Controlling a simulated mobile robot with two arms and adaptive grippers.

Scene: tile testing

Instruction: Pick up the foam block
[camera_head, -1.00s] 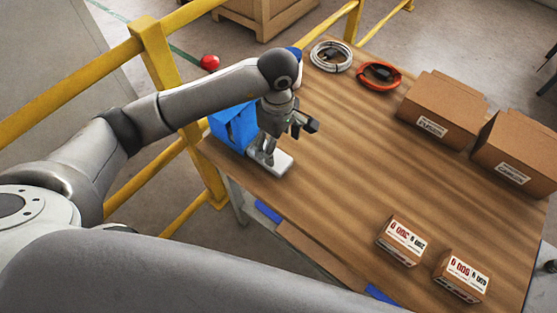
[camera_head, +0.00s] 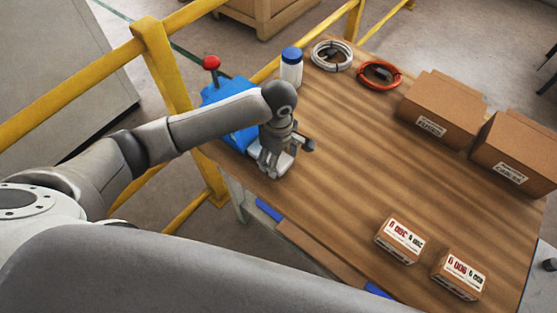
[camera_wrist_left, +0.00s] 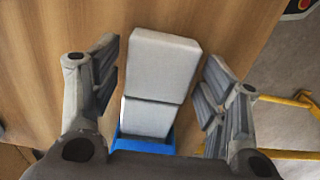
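The foam block (camera_head: 287,161) is pale grey-white and lies on the wooden table near its left edge, partly hidden by my left gripper. In the left wrist view the block (camera_wrist_left: 163,62) shows between the fingers, with a seam or edge across it. My left gripper (camera_head: 271,168) is low over the block. In the wrist view the left gripper (camera_wrist_left: 160,90) is open, one finger on each side, with visible gaps to the block. My right gripper is not in view.
Behind are a blue-capped white bottle (camera_head: 291,70), a white cable coil (camera_head: 331,56) and an orange coil (camera_head: 379,75). Cardboard boxes (camera_head: 440,108) and small labelled boxes (camera_head: 400,240) stand right. The table middle is clear.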

